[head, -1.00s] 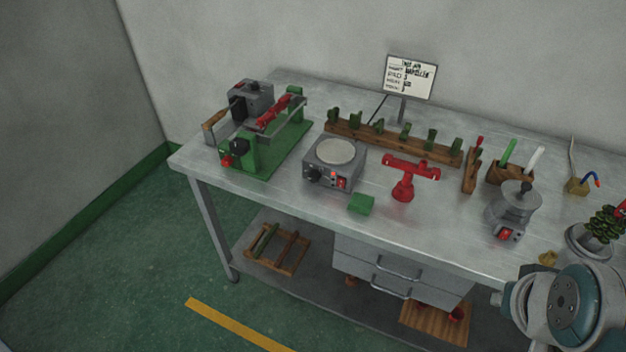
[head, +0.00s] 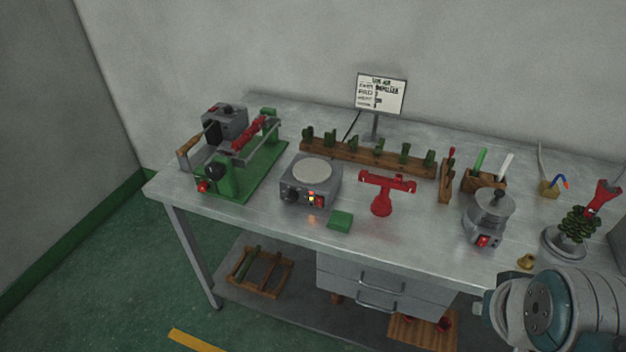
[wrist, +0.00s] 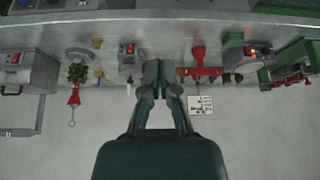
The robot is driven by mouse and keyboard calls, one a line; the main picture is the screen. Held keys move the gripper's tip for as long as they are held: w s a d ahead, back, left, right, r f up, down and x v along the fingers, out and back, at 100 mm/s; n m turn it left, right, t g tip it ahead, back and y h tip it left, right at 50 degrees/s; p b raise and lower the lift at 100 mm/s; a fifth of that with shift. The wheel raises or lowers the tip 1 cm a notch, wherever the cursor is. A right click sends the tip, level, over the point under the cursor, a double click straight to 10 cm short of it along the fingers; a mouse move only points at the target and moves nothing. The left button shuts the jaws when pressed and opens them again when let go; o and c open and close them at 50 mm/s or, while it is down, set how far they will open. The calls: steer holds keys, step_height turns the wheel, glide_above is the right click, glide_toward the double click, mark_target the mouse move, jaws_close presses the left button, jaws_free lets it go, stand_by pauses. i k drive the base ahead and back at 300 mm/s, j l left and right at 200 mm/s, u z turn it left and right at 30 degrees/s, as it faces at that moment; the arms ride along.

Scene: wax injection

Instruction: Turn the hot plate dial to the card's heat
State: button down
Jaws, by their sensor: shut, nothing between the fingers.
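The hot plate (head: 308,183) is a grey box with a pale round top, left of the table's middle in the head view. Its dark dial (head: 291,196) is on the front face, left of small lit lamps and a red switch (head: 319,202). I cannot read the dial's setting. The card (head: 381,94) stands on a post behind it; its writing is too small to read surely. The wrist view looks upside down; there the hot plate (wrist: 236,58) and card (wrist: 200,105) show right of my gripper (wrist: 158,64). My gripper is shut and empty, apart from the hot plate.
A green-based machine (head: 235,165) stands left of the hot plate. A green block (head: 340,220) lies before it, and a red stand (head: 381,190) is to its right. A wooden rack (head: 365,156) runs behind. A grey pot (head: 489,215) stands farther right.

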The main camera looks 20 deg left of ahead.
mark_target(292, 197)
steer(key=i+j, duration=0.1)
steer(key=j, duration=0.55)
steer(key=i+j+z, duration=0.1)
steer(key=j, duration=0.6)
